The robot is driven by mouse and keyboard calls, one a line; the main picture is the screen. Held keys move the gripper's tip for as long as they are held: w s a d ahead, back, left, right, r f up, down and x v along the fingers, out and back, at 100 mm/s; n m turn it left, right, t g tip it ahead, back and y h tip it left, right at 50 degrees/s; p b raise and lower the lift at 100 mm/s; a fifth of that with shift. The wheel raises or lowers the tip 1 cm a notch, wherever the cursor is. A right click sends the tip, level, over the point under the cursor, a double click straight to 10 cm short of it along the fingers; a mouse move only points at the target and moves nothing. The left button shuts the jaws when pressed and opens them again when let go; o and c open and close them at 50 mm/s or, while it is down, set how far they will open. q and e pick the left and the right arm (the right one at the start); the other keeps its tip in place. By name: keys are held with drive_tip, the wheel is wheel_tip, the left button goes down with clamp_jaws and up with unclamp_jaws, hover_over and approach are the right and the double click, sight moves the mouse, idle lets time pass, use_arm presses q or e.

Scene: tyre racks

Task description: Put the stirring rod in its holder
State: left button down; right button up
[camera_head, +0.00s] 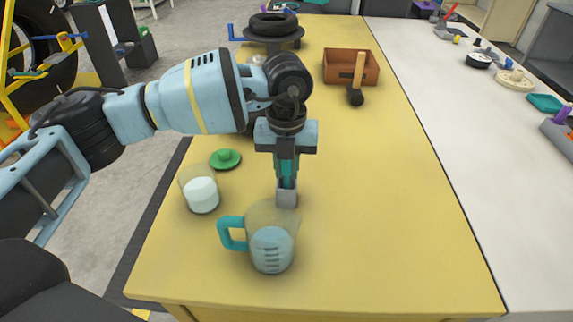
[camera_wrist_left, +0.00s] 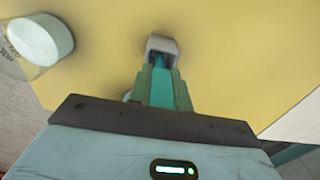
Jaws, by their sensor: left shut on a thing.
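My left gripper (camera_head: 287,180) points down over the table, just behind the jug. It is shut, and a narrow teal piece, which looks like the stirring rod (camera_wrist_left: 160,61), shows between its fingertips. The fingers hide most of the rod. The small grey square holder (camera_head: 287,197) stands directly below the fingertips. In the left wrist view the holder (camera_wrist_left: 162,45) shows as an open grey rim around the rod's visible end; I cannot tell how deep the rod sits. My right gripper is not in view.
A clear jug (camera_head: 271,250) with a teal handle stands close in front of the holder. A beaker of white contents (camera_head: 202,195) and a green lid (camera_head: 225,159) are to the left. A brown box (camera_head: 350,68) stands farther back. The table's right side is clear.

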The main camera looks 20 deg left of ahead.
use_arm(q)
drive_tip(key=shift+f, duration=0.15)
drive_tip(key=c, duration=1.3)
unclamp_jaws()
wheel_tip(320, 180, up, 12)
drive_tip(key=shift+r, duration=0.2)
